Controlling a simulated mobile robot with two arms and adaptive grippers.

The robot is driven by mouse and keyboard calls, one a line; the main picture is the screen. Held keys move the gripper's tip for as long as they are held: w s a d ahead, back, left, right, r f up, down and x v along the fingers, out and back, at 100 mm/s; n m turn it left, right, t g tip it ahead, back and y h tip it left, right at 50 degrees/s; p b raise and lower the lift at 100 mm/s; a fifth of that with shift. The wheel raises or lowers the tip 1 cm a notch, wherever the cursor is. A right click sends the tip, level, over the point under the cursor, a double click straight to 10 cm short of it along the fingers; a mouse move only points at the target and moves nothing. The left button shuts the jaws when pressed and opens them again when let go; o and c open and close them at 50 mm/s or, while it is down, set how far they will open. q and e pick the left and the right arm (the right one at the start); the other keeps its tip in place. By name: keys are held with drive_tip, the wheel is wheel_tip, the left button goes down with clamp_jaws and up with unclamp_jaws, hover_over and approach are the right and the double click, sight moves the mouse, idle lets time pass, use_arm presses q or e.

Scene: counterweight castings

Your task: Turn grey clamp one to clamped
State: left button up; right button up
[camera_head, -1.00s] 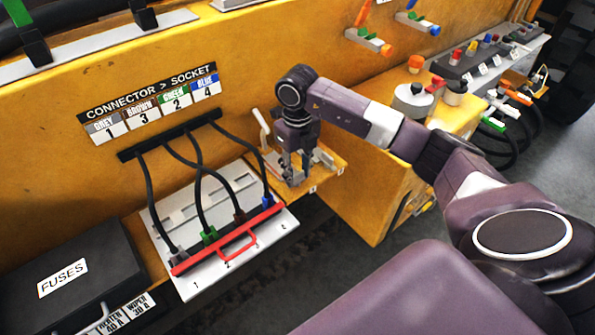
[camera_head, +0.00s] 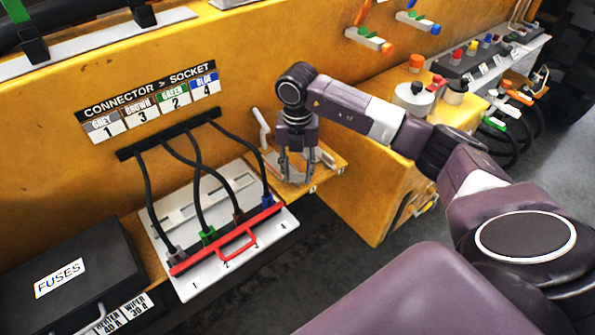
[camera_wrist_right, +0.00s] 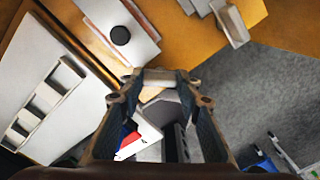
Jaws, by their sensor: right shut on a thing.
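My right gripper (camera_head: 296,165) points down over the small yellow shelf (camera_head: 325,172) at the wall, left of the yellow box. Its fingers are shut on a grey clamp part (camera_wrist_right: 172,112), seen between them in the right wrist view, where the gripper (camera_wrist_right: 163,82) fills the lower middle. The fingers hide much of this part, and I cannot tell which clamp number it bears. A pale upright lever (camera_head: 262,128) stands just left of the gripper. Another grey clamp part (camera_head: 325,158) sits right of it on the shelf. My left gripper is out of view.
The white socket panel (camera_head: 190,290) with black cables and a red handle bar (camera_head: 235,238) lies left of the shelf. A black fuse box (camera_head: 70,275) stands further left. The yellow box with a switch panel (camera_head: 470,65) is to the right.

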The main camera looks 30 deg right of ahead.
sight(297, 173)
drive_tip(key=m, duration=0.4)
drive_tip(key=shift+r+m, duration=0.1)
drive_tip(key=shift+m, duration=0.2)
drive_tip(key=m, duration=0.4)
drive_tip(key=shift+m+p, duration=0.3)
drive_tip(key=shift+m, duration=0.1)
drive_tip(key=o, duration=1.2)
drive_tip(key=shift+c, duration=0.2)
wheel_tip(297, 173, up, 12)
